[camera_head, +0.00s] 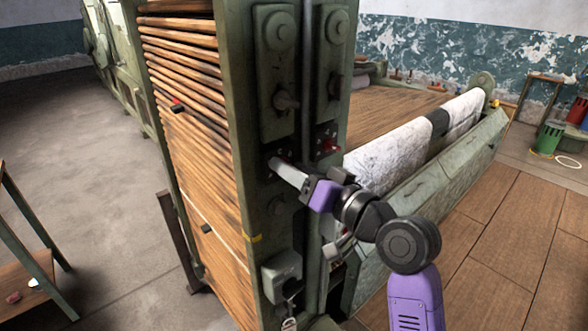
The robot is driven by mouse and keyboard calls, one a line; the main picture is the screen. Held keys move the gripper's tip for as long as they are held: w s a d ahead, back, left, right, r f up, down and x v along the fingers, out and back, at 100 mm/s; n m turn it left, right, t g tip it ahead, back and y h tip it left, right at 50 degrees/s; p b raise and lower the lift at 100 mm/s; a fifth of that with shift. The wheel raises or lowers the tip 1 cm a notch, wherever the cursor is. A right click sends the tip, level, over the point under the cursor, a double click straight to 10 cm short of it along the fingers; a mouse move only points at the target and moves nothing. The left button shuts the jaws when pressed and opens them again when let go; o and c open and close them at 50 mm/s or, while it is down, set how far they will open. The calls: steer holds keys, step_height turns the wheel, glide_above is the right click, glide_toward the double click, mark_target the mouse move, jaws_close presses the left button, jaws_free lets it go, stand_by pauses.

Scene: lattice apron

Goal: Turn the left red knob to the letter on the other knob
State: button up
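Two red knobs sit on the dark green front of the machine post, about halfway up. The right red knob (329,147) is in plain view, but its letter is too small to read. The left knob is almost wholly hidden behind my gripper, and its setting cannot be seen. My gripper (274,163) reaches in from the lower right, with its grey fingers pointing at the left knob's place on the panel. The fingertips are at or very close to the panel. I cannot tell whether they touch or grip the knob, or how far apart they are.
Levers (285,100) stick out of the panels above the knobs. A grey box (282,275) with a padlock hangs low on the post. Wooden slats (190,110) fill the left side. A white cloth roll (400,155) lies to the right.

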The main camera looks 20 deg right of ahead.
steer(key=shift+o, duration=0.4)
steer(key=b+v, duration=0.1)
steer(key=v, duration=0.6)
steer(key=shift+s+b, duration=0.35)
steer(key=shift+d, duration=0.1)
